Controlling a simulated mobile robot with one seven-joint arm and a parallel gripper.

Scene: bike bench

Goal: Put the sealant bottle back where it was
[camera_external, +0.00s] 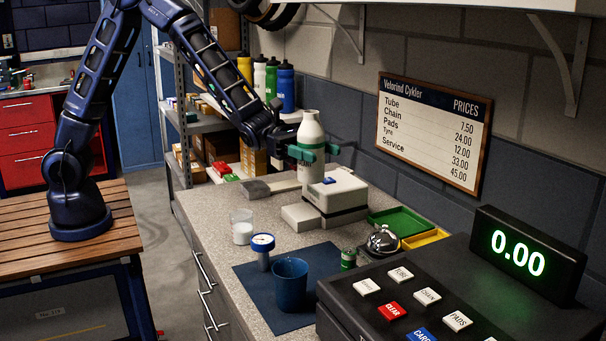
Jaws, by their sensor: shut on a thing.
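The sealant bottle (312,133) is white with a narrow neck and cap, and it stands upright. My gripper (314,152) is shut on it, with green fingers around its body. The bottle is above or on a white boxy device (345,190) with a blue button, which looks like a scale. Whether the bottle's base touches the device cannot be told from this view.
A green tray (400,221), a bell (382,240) and a cash register (460,290) are at right. Several bottles (285,88) stand on the shelf behind.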

